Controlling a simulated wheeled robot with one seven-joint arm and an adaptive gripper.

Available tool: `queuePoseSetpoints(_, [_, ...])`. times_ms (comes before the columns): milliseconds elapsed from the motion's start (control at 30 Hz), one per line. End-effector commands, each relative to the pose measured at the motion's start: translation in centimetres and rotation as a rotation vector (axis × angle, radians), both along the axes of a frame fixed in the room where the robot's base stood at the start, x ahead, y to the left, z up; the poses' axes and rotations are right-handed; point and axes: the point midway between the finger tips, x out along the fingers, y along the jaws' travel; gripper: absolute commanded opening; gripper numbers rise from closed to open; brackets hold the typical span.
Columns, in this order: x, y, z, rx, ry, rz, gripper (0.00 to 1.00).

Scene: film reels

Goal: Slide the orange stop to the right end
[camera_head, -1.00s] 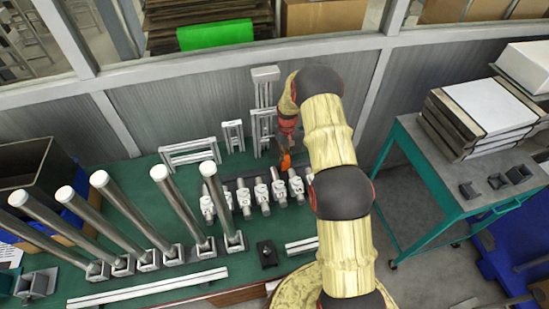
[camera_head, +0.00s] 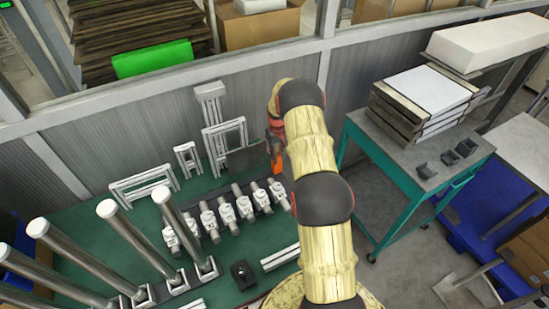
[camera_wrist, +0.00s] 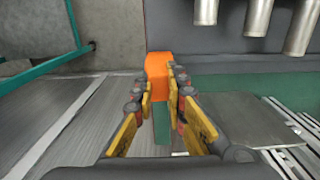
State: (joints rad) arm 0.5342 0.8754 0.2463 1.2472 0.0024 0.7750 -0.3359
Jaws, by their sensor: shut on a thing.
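The orange stop (camera_head: 277,163) is near the right end of the row of light metal fittings (camera_head: 228,214), on the far side of them. In the wrist view the orange stop (camera_wrist: 158,66) sits between the two yellow finger pads. My gripper (camera_wrist: 161,100) is shut on it. In the head view my gripper (camera_head: 277,140) reaches down onto the stop from above, partly hidden by my arm. The support under the stop is mostly hidden, so I cannot tell how far it is from the right end.
A dark plate (camera_head: 246,160) and upright light frames stand left of the stop. Tall metal posts (camera_head: 125,247) fill the front left of the green table (camera_head: 75,214). A teal-framed cart (camera_head: 392,165) with stacked boards stands to the right, across a floor gap.

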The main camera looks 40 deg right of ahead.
Motion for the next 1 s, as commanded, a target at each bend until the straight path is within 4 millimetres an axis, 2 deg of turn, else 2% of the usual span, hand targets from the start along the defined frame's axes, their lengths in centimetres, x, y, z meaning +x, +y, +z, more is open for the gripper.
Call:
queuePoseSetpoints(133, [0.0, -0.4, 0.1, -0.006, -0.003, 0.000, 0.00])
queuePoseSetpoints(167, [0.0, -0.4, 0.1, -0.006, -0.003, 0.000, 0.14])
queuePoseSetpoints(467, [0.0, -0.3, 0.1, -0.005, -0.002, 0.000, 0.31])
queuePoseSetpoints(800, [0.0, -0.2, 0.3, -0.004, -0.002, 0.000, 0.32])
queuePoseSetpoints(1000, [0.1, -0.3, 2.6, -0.005, -0.004, 0.000, 0.32])
